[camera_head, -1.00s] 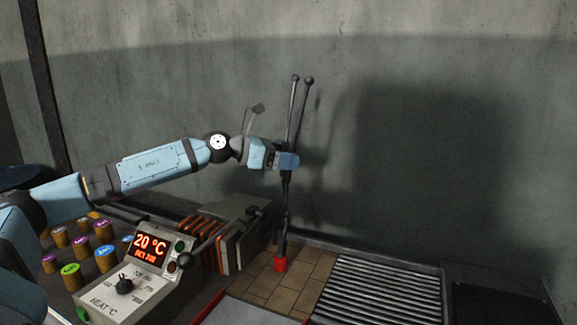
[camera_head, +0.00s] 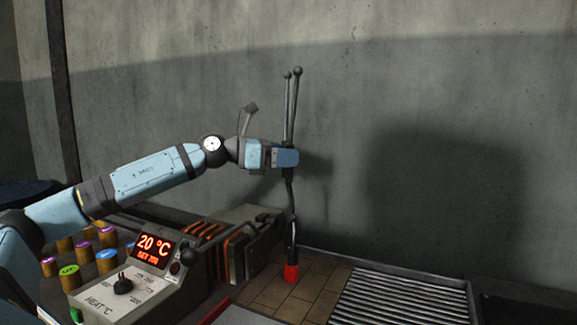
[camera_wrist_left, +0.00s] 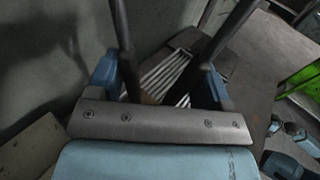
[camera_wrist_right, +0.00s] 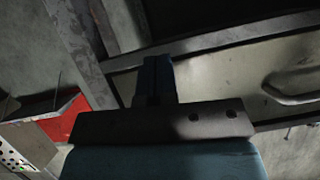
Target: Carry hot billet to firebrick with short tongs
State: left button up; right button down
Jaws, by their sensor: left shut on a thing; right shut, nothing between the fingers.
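My left gripper (camera_head: 286,158) is shut on the short tongs (camera_head: 291,195), which hang nearly upright with their two ball-ended handles up. In the left wrist view both tong handles (camera_wrist_left: 224,45) pass between the fingers. The red-glowing billet (camera_head: 291,273) is at the lower end of the tongs, in their jaws. It is over the tan firebrick (camera_head: 311,293); I cannot tell whether it touches. My right gripper (camera_wrist_right: 156,78) shows only in the right wrist view, shut and empty.
The heater (camera_head: 245,250) with orange-glowing slots stands left of the billet. The control box (camera_head: 140,270) reads 20 °C in front of it, with several capped cylinders (camera_head: 69,275) at left. A slatted grate (camera_head: 410,300) lies right of the firebrick. A concrete wall (camera_head: 430,90) closes the back.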

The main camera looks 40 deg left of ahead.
pick_arm(q)
jog(key=shift+r, duration=0.1)
jog(key=shift+f, duration=0.4)
dwell(0.5)
jog(key=shift+s+f+b, duration=0.3)
jog(key=shift+f+b, duration=0.35)
jog(key=shift+b, duration=0.25)
jog(key=shift+s+f+b, duration=0.25)
jog(key=shift+f+b, duration=0.4)
jog(key=shift+b, duration=0.2)
jog(key=shift+w+f, duration=0.1)
